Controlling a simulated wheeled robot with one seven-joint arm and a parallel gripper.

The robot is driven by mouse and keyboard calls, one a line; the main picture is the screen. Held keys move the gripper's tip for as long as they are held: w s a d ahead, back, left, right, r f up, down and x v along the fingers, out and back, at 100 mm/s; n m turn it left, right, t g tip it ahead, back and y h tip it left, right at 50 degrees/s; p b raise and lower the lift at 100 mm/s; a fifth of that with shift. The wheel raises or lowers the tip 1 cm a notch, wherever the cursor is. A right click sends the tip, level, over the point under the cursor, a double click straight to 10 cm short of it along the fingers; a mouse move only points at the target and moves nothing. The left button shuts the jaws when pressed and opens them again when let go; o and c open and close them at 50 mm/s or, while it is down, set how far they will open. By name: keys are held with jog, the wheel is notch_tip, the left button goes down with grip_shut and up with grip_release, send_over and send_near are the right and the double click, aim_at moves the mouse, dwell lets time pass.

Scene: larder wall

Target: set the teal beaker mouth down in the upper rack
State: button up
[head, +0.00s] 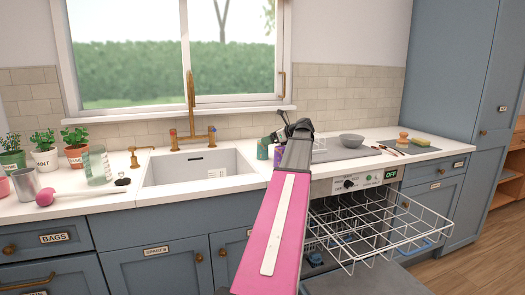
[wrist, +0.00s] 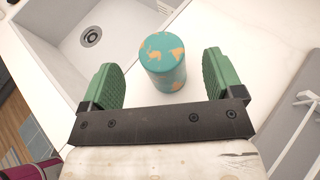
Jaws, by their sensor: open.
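The teal beaker (wrist: 163,62) has orange patches and stands on the white counter beside the sink. Its upper face looks closed, so its mouth seems to be down. In the head view a teal shape (head: 263,149) shows just left of my gripper (head: 292,130). In the wrist view my gripper (wrist: 162,75) is open, its green fingers on either side of the beaker with gaps at both sides. The upper rack (head: 385,222) is a white wire rack pulled out of the dishwasher at right, partly hidden by my arm.
The sink (head: 198,168) with a brass tap (head: 190,100) lies left of the beaker. A grey bowl (head: 351,140) is on the counter to the right. Potted herbs, a glass jar (head: 97,166) and a metal cup (head: 25,184) stand at far left. The dishwasher door is down.

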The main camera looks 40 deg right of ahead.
jog(key=x, duration=0.4)
jog(key=shift+w+f, duration=0.2)
jog(key=shift+f, duration=0.15)
jog(key=c, duration=1)
jog(key=shift+r, duration=0.1)
jog(key=shift+r, duration=0.45)
jog(key=r, duration=0.1)
jog(key=a+r, duration=0.1)
jog(key=r, duration=0.1)
jog(key=shift+s+a+r, duration=0.1)
jog(key=shift+a+r, duration=0.05)
jog(key=shift+r, duration=0.2)
jog(key=a+r, duration=0.5)
jog(key=a, duration=0.4)
jog(key=r, duration=0.3)
jog(key=a+r, duration=0.1)
jog(key=r, duration=0.5)
jog(key=shift+a+r, duration=0.15)
jog(key=shift+a, duration=0.1)
